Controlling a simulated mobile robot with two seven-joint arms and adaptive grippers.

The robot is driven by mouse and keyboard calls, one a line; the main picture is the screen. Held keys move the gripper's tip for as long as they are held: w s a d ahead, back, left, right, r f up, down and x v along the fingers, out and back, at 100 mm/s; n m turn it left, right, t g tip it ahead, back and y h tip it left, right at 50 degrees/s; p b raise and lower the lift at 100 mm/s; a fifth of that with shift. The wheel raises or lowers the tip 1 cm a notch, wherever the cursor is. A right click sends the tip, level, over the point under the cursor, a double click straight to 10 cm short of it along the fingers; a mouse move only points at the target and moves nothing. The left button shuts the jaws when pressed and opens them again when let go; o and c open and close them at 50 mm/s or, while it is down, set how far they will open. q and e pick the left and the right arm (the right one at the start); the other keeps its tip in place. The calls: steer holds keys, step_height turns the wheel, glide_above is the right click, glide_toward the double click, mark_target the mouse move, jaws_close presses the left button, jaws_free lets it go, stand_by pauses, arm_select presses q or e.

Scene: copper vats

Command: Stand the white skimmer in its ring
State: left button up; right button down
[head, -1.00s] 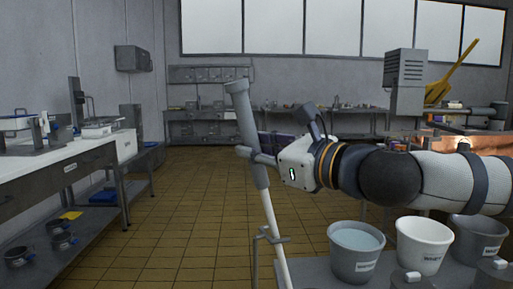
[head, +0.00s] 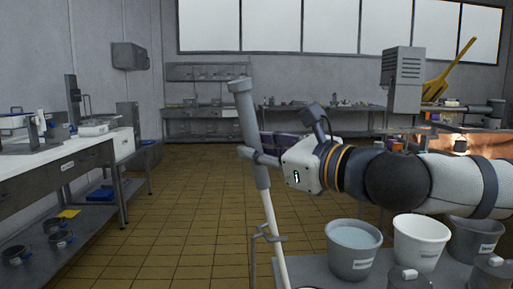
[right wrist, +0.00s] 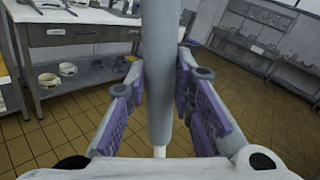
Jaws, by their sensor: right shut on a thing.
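The white skimmer has a long grey handle (head: 247,125) and a thin white shaft (head: 275,240). It stands nearly upright, its top leaning left; its lower end is below the head view. My right gripper (head: 264,160) is shut on the grey handle, which also runs between the purple-padded fingers in the right wrist view (right wrist: 160,85). A thin grey bracket on a post (head: 266,238), possibly the ring, is at the cart's left side. The shaft passes beside or through it; I cannot tell which. My left gripper is out of view.
A grey cart (head: 312,270) carries a grey bucket of liquid (head: 352,262), a white bucket (head: 420,255) and a darker bucket (head: 474,250). A white-topped bench (head: 75,160) runs along the left. The tiled floor (head: 190,215) between is clear.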

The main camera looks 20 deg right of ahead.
steer(key=shift+s+a+f, duration=0.2)
steer(key=shift+a+f, duration=0.05)
steer(key=shift+f, duration=0.1)
steer(key=c, duration=1.5)
jaws_free()
steer(key=shift+s, duration=0.1)
steer(key=shift+o, duration=1)
steer(key=shift+s+d+r, duration=0.1)
steer(key=shift+d+r, duration=0.05)
steer(key=shift+r, duration=0.05)
